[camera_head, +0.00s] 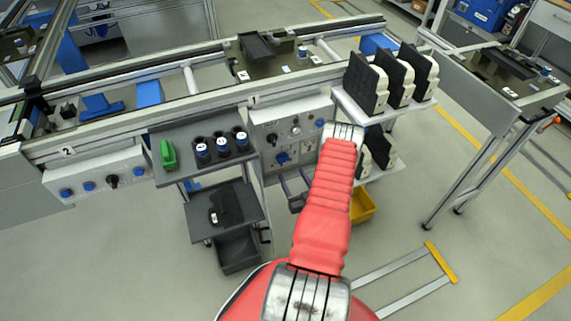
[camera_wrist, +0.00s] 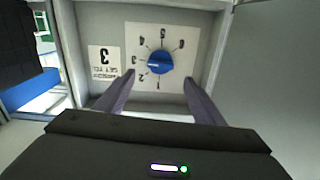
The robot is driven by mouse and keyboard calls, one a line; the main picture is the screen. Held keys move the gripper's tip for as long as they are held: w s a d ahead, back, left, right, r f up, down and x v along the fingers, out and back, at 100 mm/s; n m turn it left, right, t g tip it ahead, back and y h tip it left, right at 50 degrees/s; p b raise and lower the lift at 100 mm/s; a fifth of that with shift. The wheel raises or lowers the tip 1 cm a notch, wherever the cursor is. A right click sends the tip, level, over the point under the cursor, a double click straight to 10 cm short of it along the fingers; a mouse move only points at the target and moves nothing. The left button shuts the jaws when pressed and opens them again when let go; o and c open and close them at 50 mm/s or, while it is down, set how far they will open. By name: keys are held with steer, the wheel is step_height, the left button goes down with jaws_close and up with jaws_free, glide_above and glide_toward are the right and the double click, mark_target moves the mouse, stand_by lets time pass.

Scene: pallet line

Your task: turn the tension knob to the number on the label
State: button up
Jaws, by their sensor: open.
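The blue tension knob (camera_wrist: 160,62) sits on a white dial plate (camera_wrist: 178,80) with numbers around it in the wrist view. The numbers look turned over in this view. A white mark on the knob points left and slightly down, near the 3; I cannot tell if it lines up exactly. In the head view my red arm hides part of this area.
A grey control panel (camera_head: 262,117) stands behind my arm. A white shelf (camera_head: 350,104) with dark boxes is on the right. A yellow bin (camera_head: 362,207) is below.

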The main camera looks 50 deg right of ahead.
mark_target(284, 162)
steer(key=x, duration=0.8)
steer(key=shift+w, duration=0.1)
steer(key=c, duration=1)
